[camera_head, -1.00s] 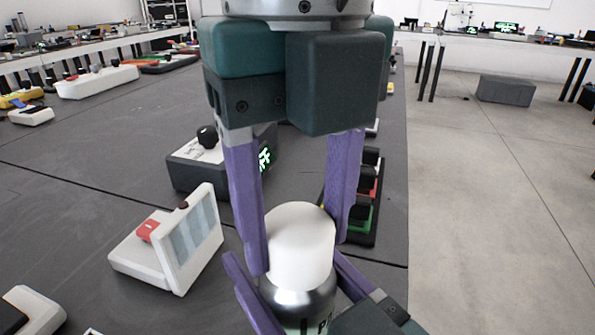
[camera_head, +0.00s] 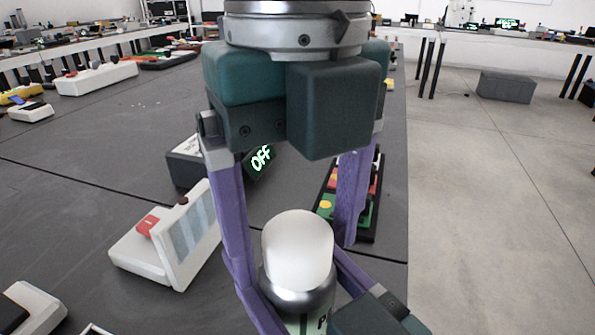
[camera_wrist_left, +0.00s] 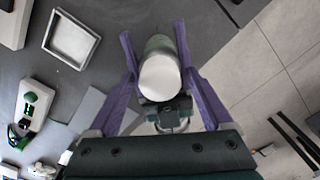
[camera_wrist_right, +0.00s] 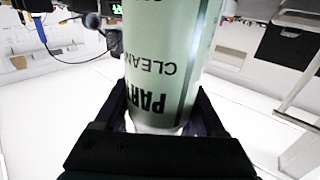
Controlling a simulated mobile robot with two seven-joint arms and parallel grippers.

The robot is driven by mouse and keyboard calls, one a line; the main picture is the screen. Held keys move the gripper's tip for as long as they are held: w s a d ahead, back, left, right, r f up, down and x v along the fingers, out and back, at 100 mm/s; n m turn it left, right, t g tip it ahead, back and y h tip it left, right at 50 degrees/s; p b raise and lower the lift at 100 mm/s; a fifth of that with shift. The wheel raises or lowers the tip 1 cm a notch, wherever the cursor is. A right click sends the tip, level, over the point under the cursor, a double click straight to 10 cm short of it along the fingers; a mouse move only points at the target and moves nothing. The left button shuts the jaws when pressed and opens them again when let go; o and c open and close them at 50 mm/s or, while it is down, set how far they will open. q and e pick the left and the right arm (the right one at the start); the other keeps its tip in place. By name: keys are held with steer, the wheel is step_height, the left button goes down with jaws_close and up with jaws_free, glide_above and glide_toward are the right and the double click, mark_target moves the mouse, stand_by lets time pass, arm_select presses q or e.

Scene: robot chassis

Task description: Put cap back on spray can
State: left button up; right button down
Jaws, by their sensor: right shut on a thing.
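The white cap (camera_head: 298,245) sits upright on top of the spray can (camera_head: 310,322), over its silver shoulder. My right gripper (camera_head: 303,290) is shut on the can from the lower right. In the right wrist view the can's pale green body (camera_wrist_right: 165,60) with dark lettering stands between its fingers. My left gripper (camera_head: 293,262) comes down from above with its purple fingers open on either side of the cap, apart from it. The left wrist view shows the cap (camera_wrist_left: 160,80) from above between the spread fingers. The seam between cap and can is only partly visible.
On the grey table, a white device with a slanted screen (camera_head: 185,240) stands left of the can. A dark box with a green "OFF" display (camera_head: 262,158) and a tray of coloured pieces (camera_head: 368,205) lie behind. The table edge and open floor are right.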

arm_select(q)
steer(key=shift+o, duration=0.5)
step_height(320, 180, up, 12)
stand_by(0.3)
arm_select(e)
jaws_free()
